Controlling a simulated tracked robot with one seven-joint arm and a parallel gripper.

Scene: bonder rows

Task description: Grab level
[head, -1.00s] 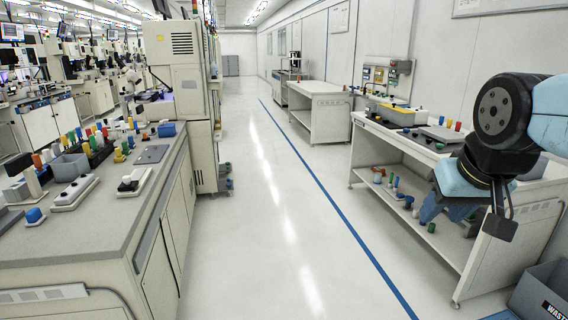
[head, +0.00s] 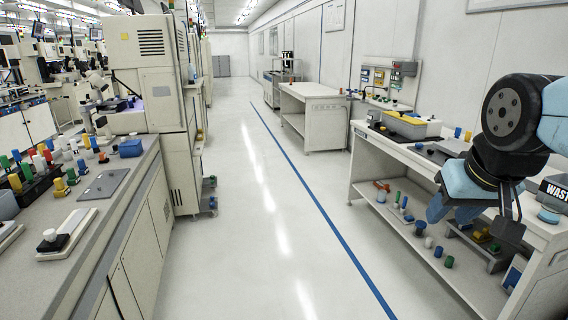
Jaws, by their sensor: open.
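I cannot make out a level for certain. A long yellow item (head: 408,117) lies in a grey bin (head: 404,129) on the right-hand bench; it is too small to tell whether it is the level. My gripper (head: 470,212) hangs at the right of the head view, in front of that bench. It is open with nothing visible between its fingers. It is well apart from the yellow item and hides part of the bench and its lower shelf.
The right bench (head: 385,148) has a lower shelf (head: 425,262) with several coloured pieces. A left counter (head: 118,225) carries several coloured knobs, a grey plate and a blue box (head: 130,148). The aisle floor (head: 265,230) between them is clear, with a blue line.

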